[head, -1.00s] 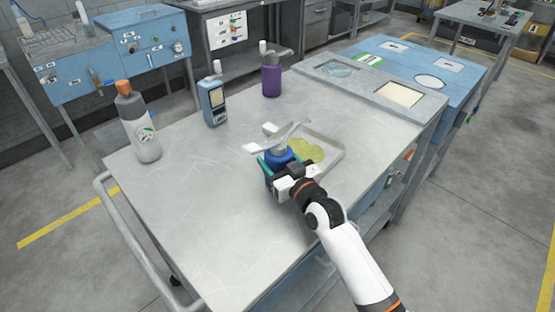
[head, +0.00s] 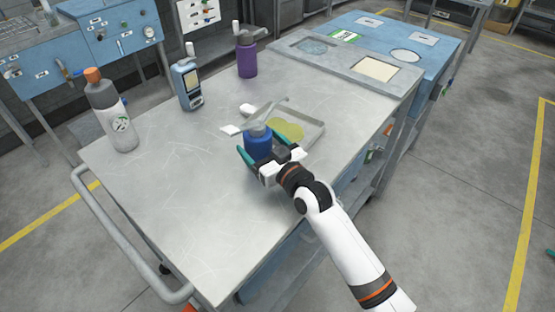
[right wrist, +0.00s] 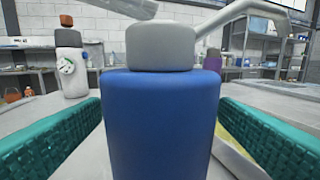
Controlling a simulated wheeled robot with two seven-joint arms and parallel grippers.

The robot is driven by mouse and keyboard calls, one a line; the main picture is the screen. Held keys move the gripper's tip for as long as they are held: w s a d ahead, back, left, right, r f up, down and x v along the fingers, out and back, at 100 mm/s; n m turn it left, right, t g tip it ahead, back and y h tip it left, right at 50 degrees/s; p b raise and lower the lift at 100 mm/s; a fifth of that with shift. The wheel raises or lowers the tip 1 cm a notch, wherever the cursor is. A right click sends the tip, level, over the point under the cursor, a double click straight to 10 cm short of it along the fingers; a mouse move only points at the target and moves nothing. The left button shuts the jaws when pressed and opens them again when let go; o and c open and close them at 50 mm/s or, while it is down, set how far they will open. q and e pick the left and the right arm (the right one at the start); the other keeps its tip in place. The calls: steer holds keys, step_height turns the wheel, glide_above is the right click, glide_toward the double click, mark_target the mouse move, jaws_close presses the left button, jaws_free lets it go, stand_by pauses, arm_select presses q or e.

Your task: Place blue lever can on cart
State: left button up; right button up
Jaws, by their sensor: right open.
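The blue lever can (head: 258,146), with a grey cap and a pale lever on top, stands upright on the grey metal cart top (head: 165,190). In the right wrist view, the can (right wrist: 162,120) fills the middle. My right gripper (head: 256,143) is open, with its teal fingers on either side of the can. Gaps show between the fingers and the can in the right wrist view. My left gripper is not in view.
The cart's front left is clear.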

steer(key=v, duration=1)
steer(key=shift+b, duration=0.35)
steer(key=shift+f, duration=0.1)
